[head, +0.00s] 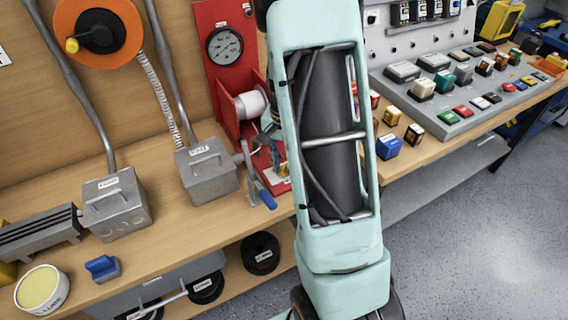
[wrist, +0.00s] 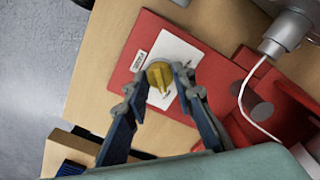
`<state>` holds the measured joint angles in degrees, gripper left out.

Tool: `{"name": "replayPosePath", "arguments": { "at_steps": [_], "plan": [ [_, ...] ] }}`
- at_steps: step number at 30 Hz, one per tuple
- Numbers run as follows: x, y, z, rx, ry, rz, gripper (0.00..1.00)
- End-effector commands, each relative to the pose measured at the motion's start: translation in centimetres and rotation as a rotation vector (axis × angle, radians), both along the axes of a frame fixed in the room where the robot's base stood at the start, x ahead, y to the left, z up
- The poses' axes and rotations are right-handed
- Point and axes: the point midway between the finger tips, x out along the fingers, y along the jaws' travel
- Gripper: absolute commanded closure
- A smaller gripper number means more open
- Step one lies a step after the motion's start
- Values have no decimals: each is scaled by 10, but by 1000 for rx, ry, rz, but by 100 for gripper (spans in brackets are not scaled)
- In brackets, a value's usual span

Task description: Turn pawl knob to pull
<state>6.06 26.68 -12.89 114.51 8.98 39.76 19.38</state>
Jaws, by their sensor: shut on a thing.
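The pawl knob (wrist: 158,75) is a small round yellow knob with a raised ridge. It sits on a white label plate (wrist: 176,56) on a red base (wrist: 133,75). In the wrist view my gripper (wrist: 161,78) has one fingertip on each side of the knob and is shut on it. The ridge points towards the bottom of the picture, slightly right. The small plate lettering is too blurred to read. In the head view my arm hides most of the gripper and the knob area.
A red winch panel (head: 208,18) with a gauge (head: 225,45) and white drum (head: 250,103) stands beside my arm. A blue-handled lever (head: 262,190) is close by. Grey boxes (head: 207,172) stand left on the bench. A button console (head: 462,110) is right.

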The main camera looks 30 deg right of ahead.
Motion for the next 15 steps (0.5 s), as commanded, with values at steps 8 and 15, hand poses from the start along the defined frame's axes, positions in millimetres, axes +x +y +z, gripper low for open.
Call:
{"name": "replayPosePath", "arguments": {
  "at_steps": [8,15],
  "plan": [
    [1,0,1,0,-3,-1,73],
    [0,0,0,0,-1,0,59]
  ]
}}
